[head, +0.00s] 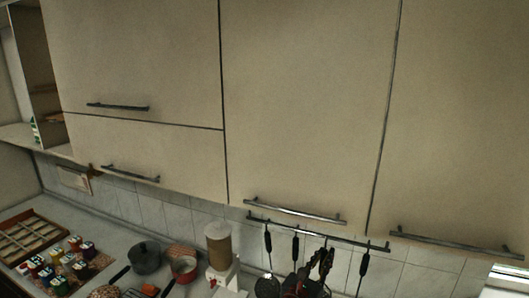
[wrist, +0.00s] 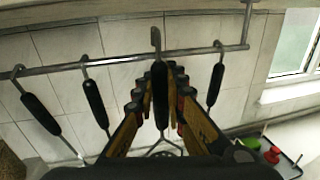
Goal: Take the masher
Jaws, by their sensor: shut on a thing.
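The masher (wrist: 160,97) has a black handle with a metal hook on top and a wire-like lower end, partly hidden behind my gripper. In the wrist view my gripper (wrist: 162,80) has one finger on each side of the handle and is shut on it. The masher is upright, and its hook overlaps the rail (wrist: 120,60); I cannot tell whether it still bears on it. In the head view my gripper (head: 320,264) is at the hanging utensils, below the rail (head: 312,231), and hides most of the masher.
Other black-handled utensils hang at left (wrist: 38,112), nearer left (wrist: 95,103) and close right (wrist: 215,85). Cupboards (head: 300,110) are above the rail. A dispenser (head: 219,245), a grey pot (head: 145,257) and a red pan (head: 184,268) stand on the counter at left.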

